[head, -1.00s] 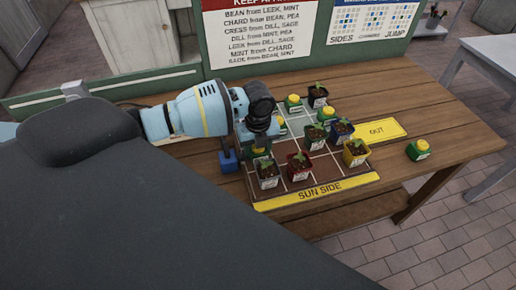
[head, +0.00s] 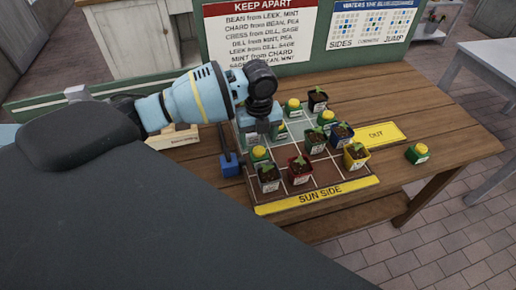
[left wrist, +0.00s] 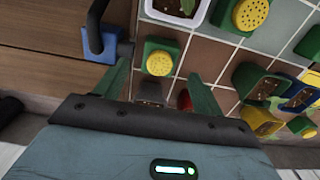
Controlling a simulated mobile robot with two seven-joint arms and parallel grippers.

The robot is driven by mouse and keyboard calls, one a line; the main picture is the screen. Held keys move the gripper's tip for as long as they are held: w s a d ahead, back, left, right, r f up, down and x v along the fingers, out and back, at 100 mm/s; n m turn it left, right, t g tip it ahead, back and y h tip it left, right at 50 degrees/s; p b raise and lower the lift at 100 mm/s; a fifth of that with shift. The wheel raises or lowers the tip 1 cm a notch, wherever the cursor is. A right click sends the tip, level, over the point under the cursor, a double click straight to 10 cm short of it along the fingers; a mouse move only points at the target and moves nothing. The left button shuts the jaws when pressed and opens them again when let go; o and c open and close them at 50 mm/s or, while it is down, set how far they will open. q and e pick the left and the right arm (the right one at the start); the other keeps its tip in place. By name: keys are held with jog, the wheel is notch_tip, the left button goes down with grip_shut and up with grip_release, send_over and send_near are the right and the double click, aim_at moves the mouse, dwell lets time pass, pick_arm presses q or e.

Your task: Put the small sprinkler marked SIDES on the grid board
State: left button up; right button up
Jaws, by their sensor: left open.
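Several small green sprinklers with yellow caps stand about the grid board (head: 318,183). One sprinkler (head: 259,153) stands at the board's left edge, behind a dark pot; the left wrist view shows it (left wrist: 160,57) between my fingers' lines, apparently below them. Others stand at the back (head: 293,106), under my gripper's right side (head: 278,128) and near the middle (head: 326,118). One (head: 418,153) stands off the board on the table's right. I cannot read which is marked SIDES. My left gripper (head: 262,138) is open above the board's left part. My right gripper is not in view.
Seedling pots stand on the board, including a red pot (head: 299,171), a yellow pot (head: 355,154) and a blue pot (head: 340,133). A blue block with a post (head: 230,164) stands just left of the board. The table's right side is mostly clear.

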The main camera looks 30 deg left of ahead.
aim_at(259, 149)
pick_arm(q)
notch_tip(259, 149, up, 5)
jog(key=shift+r, duration=0.1)
